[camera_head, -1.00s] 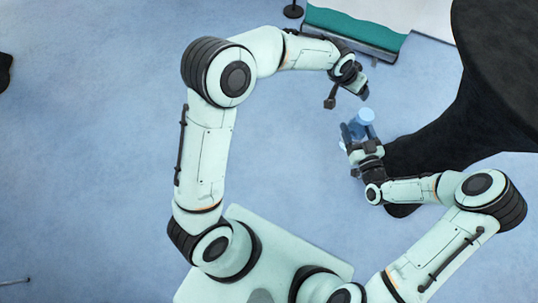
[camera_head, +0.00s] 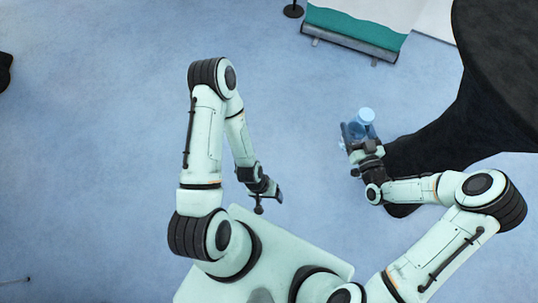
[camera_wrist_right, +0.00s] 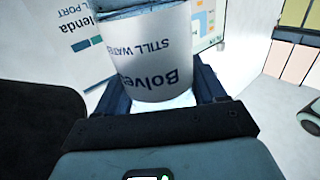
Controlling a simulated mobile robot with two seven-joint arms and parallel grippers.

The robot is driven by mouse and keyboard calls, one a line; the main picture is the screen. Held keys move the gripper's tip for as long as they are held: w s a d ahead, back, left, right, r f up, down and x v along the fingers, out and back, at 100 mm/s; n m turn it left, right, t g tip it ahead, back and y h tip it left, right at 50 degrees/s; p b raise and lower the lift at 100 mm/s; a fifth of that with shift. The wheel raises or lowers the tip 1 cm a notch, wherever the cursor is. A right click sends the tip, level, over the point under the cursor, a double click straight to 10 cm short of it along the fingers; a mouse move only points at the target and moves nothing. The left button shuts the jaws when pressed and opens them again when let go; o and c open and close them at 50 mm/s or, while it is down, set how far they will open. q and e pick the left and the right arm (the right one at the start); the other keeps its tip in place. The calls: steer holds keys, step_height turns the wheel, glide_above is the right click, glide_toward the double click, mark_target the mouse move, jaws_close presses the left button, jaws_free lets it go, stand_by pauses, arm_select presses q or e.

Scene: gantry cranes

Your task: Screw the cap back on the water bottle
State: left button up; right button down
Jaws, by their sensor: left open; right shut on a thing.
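The water bottle (camera_head: 357,131) is translucent blue and held upright out in front of me. A round light blue disc, which looks like the cap (camera_head: 366,115), shows at its top; I cannot tell how tightly it sits. My right gripper (camera_head: 358,138) is shut on the bottle. In the right wrist view the bottle's white label (camera_wrist_right: 155,55) reads "STILL WATER" upside down, between the fingers; the bottle's top is out of that view. My left gripper (camera_head: 268,203) is open and empty, well to the left of the bottle and close to my base.
A round black table (camera_head: 505,65) with a dark draped stem (camera_head: 435,145) stands at the right, close to my right forearm. A green and white banner stand (camera_head: 355,30) lies at the top. The blue floor between the grippers is clear.

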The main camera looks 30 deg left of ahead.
steer(key=w+d+r+m+t+h, duration=0.2)
steer(key=d+m+t+h, duration=0.2)
steer(key=d+m+h, duration=0.4)
steer(key=d+h, duration=0.3)
steer(key=d, duration=0.2)
steer(key=shift+d+h, duration=0.25)
steer(key=shift+h, duration=0.05)
